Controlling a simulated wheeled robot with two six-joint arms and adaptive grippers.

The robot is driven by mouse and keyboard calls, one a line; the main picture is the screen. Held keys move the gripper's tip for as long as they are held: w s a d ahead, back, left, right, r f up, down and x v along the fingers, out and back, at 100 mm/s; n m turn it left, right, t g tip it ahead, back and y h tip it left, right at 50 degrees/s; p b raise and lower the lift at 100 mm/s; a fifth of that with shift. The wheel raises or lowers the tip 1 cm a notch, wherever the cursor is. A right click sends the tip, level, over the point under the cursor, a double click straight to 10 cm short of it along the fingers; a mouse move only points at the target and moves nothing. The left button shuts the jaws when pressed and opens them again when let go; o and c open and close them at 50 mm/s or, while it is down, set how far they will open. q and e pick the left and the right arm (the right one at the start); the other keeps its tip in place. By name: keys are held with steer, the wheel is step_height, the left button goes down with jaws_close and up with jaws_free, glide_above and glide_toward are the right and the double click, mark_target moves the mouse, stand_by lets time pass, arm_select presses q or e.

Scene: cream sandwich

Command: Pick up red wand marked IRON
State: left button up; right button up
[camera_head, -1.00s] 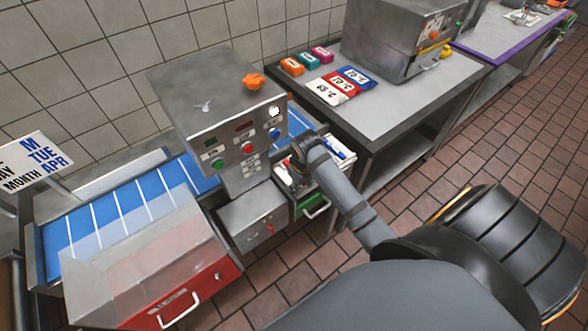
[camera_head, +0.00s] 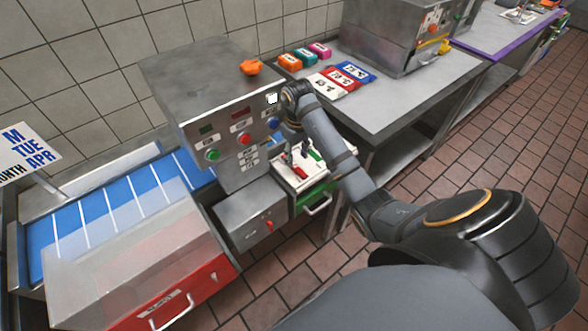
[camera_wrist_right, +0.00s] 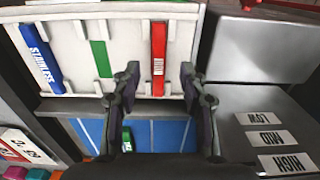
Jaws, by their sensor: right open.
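In the head view the red wand (camera_head: 300,172) shows small in the pulled-out drawer. My right gripper (camera_wrist_right: 160,76) is open and empty. Its two fingers appear on either side of the red wand's lower end, apart from it. In the head view my right gripper (camera_head: 289,124) is above the drawer, partly hidden by its wrist. My left gripper is not in view.
A green wand (camera_wrist_right: 99,48) and a blue wand marked STAINLESS (camera_wrist_right: 42,58) lie beside the red one. The metal control box (camera_head: 225,110) stands close to the left of my gripper. A metal table (camera_head: 400,100) with coloured blocks is behind to the right.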

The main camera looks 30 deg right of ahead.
mark_target(298, 168)
step_height(298, 168, down, 5)
steer(key=b, duration=0.3)
steer(key=shift+d, duration=0.1)
steer(key=shift+f, duration=0.15)
steer(key=shift+s, duration=0.1)
steer(key=c, duration=0.3)
jaws_close()
